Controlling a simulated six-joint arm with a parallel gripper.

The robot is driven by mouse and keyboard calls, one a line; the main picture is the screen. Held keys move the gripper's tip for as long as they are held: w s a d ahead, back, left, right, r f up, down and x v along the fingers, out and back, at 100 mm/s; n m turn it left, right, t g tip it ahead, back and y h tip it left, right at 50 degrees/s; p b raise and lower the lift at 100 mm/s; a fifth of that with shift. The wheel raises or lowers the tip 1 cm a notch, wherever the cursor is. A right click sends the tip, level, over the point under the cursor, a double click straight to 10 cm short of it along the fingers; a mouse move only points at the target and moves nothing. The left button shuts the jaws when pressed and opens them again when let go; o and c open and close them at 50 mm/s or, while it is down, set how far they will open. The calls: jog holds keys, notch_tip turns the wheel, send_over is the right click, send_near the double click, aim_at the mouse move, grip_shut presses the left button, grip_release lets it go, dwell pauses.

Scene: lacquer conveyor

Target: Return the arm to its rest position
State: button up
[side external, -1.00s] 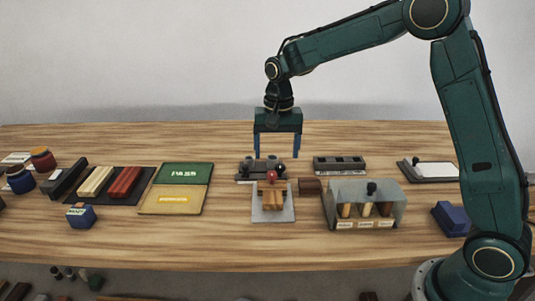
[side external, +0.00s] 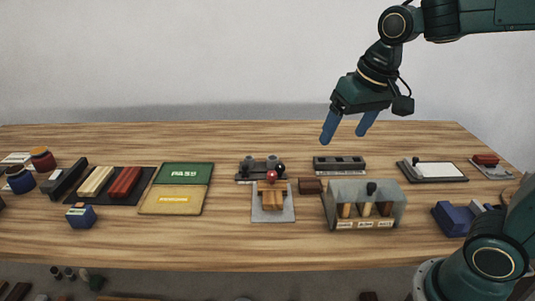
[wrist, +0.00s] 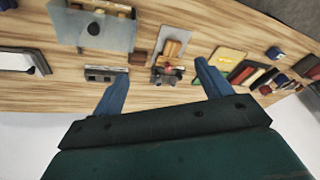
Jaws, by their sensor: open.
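My gripper (side external: 345,132) is open and empty, with two blue fingers spread apart. In the side external view it hangs tilted in the air, well above the back of the table, right of centre. In the wrist view my gripper (wrist: 160,95) shows its fingers apart with nothing between them. The arm is folded back to the right, its forearm high and roughly level at the upper right.
The wooden table (side external: 300,245) carries a grey rack (side external: 338,164), a glass-fronted bin (side external: 345,205), a stand with a red ball (side external: 272,176), a green and yellow board (side external: 182,172), a dark mat with bars (side external: 123,184) and a white pad (side external: 432,170). The air around my gripper is clear.

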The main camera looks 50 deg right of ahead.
jog(key=s+f+n+t, duration=0.1)
jog(key=s+n+t, duration=0.1)
jog(key=s, duration=1)
jog(key=shift+f+n, duration=0.2)
jog(key=shift+n, duration=0.5)
jog(key=shift+w, duration=0.1)
